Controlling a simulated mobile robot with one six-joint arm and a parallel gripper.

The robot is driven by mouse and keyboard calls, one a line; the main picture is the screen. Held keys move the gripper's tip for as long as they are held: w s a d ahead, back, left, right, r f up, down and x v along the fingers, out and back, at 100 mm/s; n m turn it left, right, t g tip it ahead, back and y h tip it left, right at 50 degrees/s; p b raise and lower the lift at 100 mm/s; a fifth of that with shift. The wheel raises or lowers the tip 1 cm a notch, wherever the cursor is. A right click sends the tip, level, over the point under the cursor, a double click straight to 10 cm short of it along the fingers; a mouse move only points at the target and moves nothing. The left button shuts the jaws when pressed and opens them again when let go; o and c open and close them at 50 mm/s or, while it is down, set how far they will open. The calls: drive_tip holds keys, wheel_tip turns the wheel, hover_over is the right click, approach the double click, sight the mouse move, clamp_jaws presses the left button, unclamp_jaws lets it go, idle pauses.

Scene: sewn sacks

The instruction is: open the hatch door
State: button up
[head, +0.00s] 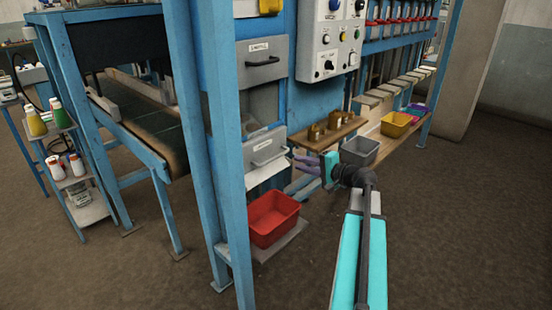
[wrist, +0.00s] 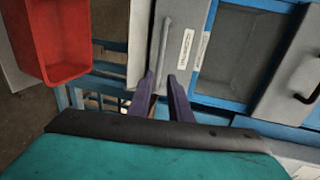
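A grey lower hatch door (head: 278,137) with a bar handle (head: 268,155) and a white label sits low on the blue machine. A similar upper grey door (head: 275,46) with a dark handle (head: 262,62) is above it. The labels are too small to read. My gripper (head: 290,175) is beside the lower door, with its purple fingers apart. In the wrist view, my gripper (wrist: 161,75) points at the lower door (wrist: 147,35). Its handle (wrist: 165,45) runs toward the gap between the fingertips; I cannot tell whether they touch it. Nothing appears gripped.
A red bin (head: 272,217) stands below the lower door and shows in the wrist view (wrist: 65,40). A blue post (head: 208,140) stands left of it. Open floor lies right.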

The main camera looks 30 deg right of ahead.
sight(276, 157)
drive_tip(key=p+x, duration=0.1)
drive_tip(key=x, duration=1.2)
drive_tip(key=shift+w+f, duration=0.1)
drive_tip(key=shift+c, duration=0.4)
clamp_jaws()
